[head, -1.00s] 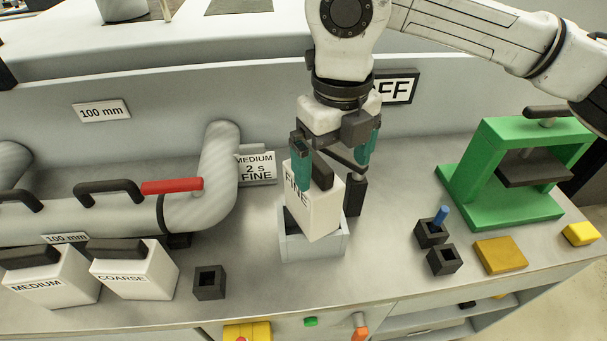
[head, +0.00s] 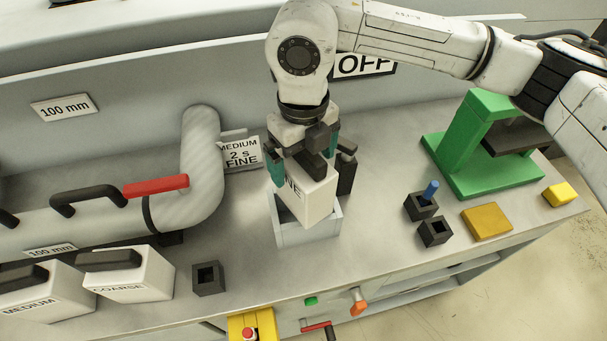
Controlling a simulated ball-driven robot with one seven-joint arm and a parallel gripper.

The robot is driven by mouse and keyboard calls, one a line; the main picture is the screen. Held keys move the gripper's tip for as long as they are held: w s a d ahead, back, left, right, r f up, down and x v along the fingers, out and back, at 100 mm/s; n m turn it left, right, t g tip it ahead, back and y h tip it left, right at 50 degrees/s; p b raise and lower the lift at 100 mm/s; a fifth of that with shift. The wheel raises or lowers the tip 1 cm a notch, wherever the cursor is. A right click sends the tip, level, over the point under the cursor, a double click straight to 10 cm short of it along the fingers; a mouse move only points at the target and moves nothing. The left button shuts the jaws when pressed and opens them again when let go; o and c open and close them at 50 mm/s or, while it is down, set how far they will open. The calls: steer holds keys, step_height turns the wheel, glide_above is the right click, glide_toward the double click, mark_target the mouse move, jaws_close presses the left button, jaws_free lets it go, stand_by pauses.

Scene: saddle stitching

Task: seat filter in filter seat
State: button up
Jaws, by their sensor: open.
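The white filter marked FINE (head: 314,200) stands tilted in the grey filter seat (head: 309,236), its lower part inside the open box and its upper part above the rim. My gripper (head: 303,172) is right above it, with its teal-padded fingers open on either side of the filter's dark top handle. The fingers and handle overlap, so contact between them cannot be told. The filters marked MEDIUM (head: 50,294) and COARSE (head: 135,285) stand at the left front of the bench.
A pipe with a red lever (head: 156,186) runs along the left. A dark post (head: 346,172) stands close right of the filter. A small black socket (head: 208,279) is left of the seat. A green press (head: 475,150), black sockets and yellow blocks are on the right.

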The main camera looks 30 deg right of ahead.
steer(key=shift+f, duration=0.25)
steer(key=shift+c, duration=0.5)
steer(key=c, duration=1.8)
steer(key=shift+o, duration=0.2)
steer(key=shift+r, duration=0.2)
